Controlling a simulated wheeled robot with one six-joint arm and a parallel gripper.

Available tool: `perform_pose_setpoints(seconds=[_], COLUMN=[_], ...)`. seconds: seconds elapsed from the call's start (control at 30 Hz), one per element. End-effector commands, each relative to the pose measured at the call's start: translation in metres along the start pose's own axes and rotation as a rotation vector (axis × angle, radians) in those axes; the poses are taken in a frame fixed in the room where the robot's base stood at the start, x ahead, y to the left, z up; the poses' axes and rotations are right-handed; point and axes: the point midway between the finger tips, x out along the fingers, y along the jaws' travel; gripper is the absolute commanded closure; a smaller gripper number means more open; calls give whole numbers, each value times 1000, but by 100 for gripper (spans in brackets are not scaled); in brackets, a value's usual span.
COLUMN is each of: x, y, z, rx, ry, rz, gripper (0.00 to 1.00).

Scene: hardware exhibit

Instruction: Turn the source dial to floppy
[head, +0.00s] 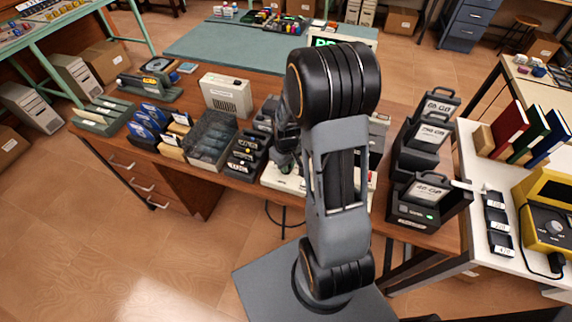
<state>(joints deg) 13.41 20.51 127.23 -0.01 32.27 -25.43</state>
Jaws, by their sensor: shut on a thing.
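A low white console (271,179) lies on the brown desk (216,158), largely hidden behind my arm. My gripper (284,165) points down at the console's left part. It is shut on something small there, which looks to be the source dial. The dial itself and its label are covered by my gripper, so I cannot read its setting. A small green spot shows on the console beside the fingertips.
Black drive units (430,195) stand right of the console. Black disk holders (246,155), a grey divided tray (210,138) and a beige box (227,94) stand left and behind. A yellow device (547,205) sits on the right-hand white table.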

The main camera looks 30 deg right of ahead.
Motion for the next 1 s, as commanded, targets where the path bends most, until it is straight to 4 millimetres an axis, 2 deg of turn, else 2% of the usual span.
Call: perform_pose_setpoints(seconds=[0.43, 0.47, 0.7, 1.0], x=[-1, -1, 0, -2], y=[0, 0, 0, 0], z=[-1, -1, 0, 0], rx=[-10, -10, -10, -9], ry=[2, 2, 1, 1], rz=[1, 1, 0, 0], gripper=[100, 83, 60, 58])
